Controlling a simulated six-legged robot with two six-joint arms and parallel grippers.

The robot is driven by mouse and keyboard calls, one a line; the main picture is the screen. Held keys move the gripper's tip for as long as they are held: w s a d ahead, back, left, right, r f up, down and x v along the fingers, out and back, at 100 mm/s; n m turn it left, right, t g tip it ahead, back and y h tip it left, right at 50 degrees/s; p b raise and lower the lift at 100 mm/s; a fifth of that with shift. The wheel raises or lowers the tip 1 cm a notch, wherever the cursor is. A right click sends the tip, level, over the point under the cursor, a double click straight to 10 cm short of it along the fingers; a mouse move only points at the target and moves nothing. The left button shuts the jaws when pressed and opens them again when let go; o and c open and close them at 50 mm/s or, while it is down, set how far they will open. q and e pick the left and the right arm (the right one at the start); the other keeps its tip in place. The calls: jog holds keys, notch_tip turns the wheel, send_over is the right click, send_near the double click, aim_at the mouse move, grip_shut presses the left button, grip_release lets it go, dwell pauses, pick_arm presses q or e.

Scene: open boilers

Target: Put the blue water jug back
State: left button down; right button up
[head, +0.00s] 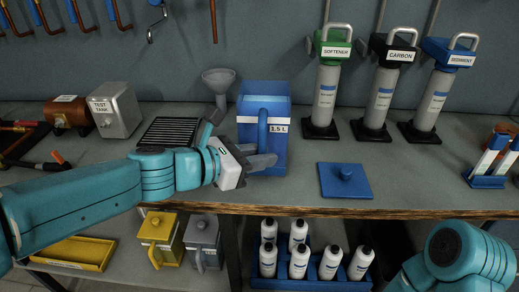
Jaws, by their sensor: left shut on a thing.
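The blue water jug (275,97) stands upright on the workbench in the middle of the head view. It is open at the top and has a white label reading 1.5 L. My left gripper (262,150) is at the jug's front, shut on its handle (262,128); the fingers hide part of the lower jug. A flat blue lid (344,181) with a knob lies on the bench to the right of the jug. My right arm shows at the lower right, but its gripper is out of view.
A black slotted grate (176,133) and a grey funnel (219,82) are left of the jug. Softener (328,90), carbon and sediment filters stand at the back right. Below, a shelf holds a yellow jug (158,235), a grey jug (203,238) and white bottles (299,262).

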pick_arm(q)
jog(key=shift+r, duration=0.3)
jog(key=shift+f, duration=0.1)
jog(key=c, duration=1.2)
grip_release()
jog(key=shift+f, duration=0.25)
jog(key=shift+o, duration=1.1)
jog(key=shift+s, duration=0.1)
jog(key=shift+r, duration=0.1)
jog(key=p+v, duration=0.2)
jog(key=v, duration=1)
